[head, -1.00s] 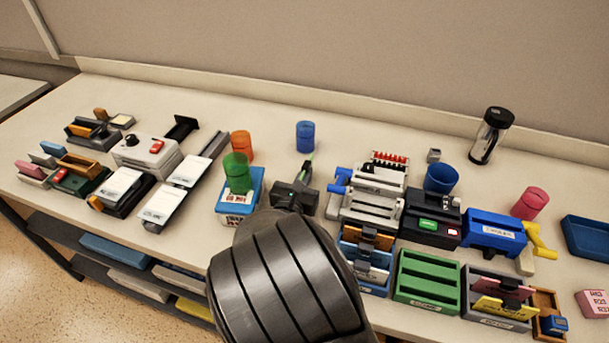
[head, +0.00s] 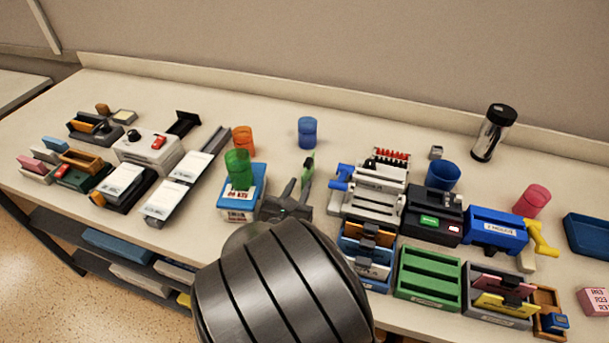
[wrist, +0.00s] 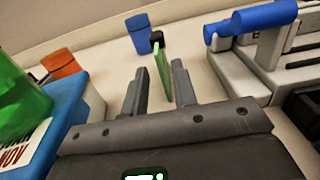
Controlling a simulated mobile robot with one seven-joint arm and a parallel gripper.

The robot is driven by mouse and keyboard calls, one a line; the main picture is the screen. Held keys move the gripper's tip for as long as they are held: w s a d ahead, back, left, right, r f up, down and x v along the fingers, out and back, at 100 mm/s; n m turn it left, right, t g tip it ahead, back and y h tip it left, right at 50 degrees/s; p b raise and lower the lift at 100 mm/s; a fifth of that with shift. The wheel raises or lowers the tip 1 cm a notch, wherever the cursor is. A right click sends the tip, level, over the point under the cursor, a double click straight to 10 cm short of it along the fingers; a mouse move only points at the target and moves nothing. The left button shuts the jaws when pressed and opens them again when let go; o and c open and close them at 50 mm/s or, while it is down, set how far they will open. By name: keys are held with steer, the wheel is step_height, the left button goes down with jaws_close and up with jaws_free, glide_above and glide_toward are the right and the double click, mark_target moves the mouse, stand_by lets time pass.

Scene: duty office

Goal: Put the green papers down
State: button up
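The green papers (head: 308,166) show as a thin upright sheet seen nearly edge-on, in the middle of the desk. In the wrist view the green papers (wrist: 163,72) stand between and just beyond my fingertips, with a black clip at their top. My gripper (head: 297,188) is open, and in the wrist view the two fingers of my gripper (wrist: 159,84) are spread with a gap on either side of the papers. The lower edge of the papers looks near the desk; exact contact is hard to tell.
A blue box (head: 229,212) with a green cup (head: 238,168) stands close left. A grey machine with a blue handle (head: 341,176) stands close right. A blue cup (head: 307,132) is behind, an orange cup (head: 243,138) behind left. Bare desk (head: 275,165) lies between.

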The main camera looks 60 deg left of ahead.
mark_target(306, 169)
steer(key=v, duration=0.4)
steer(key=shift+s+d, duration=0.25)
steer(key=shift+s, duration=0.05)
steer(key=shift+o, duration=0.2)
steer(key=shift+s+d, duration=0.2)
steer(key=shift+d, duration=0.05)
steer(key=shift+o, duration=1.4)
steer(key=shift+s+d, duration=0.2)
steer(key=shift+w+a+r, duration=0.7)
steer(key=shift+w+a, duration=0.15)
steer(key=shift+a, duration=0.1)
steer(key=x, duration=1.1)
steer(key=shift+f, duration=0.15)
